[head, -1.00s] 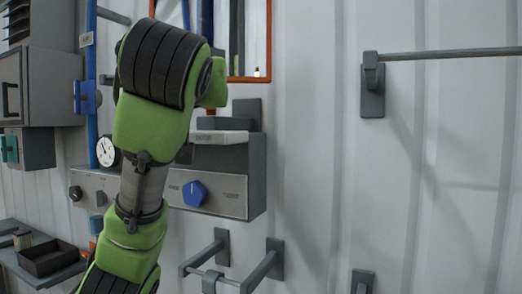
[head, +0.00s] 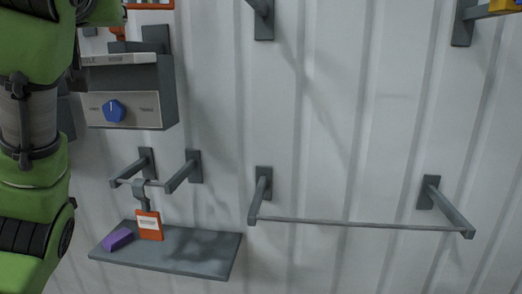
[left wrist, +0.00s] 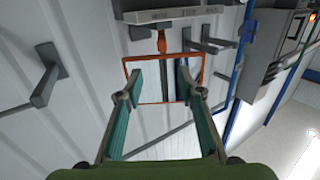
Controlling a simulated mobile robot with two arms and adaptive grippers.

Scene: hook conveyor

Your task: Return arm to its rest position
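My left arm (head: 30,120) is a green arm along the left edge of the head view; its gripper is outside that view. In the left wrist view my left gripper (left wrist: 161,75) is open, with two teal fingers apart and nothing held between them. An orange rectangular frame (left wrist: 165,57) shows behind and between the fingers; I cannot tell how far beyond them it is. My right arm and right gripper are not in view.
A grey control box with a blue knob (head: 114,111) is on the corrugated wall near my left arm. Below are a bracket with a hanging orange tag (head: 149,225), a shelf (head: 190,262) and a purple block (head: 118,240). A long rail (head: 350,224) extends at right.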

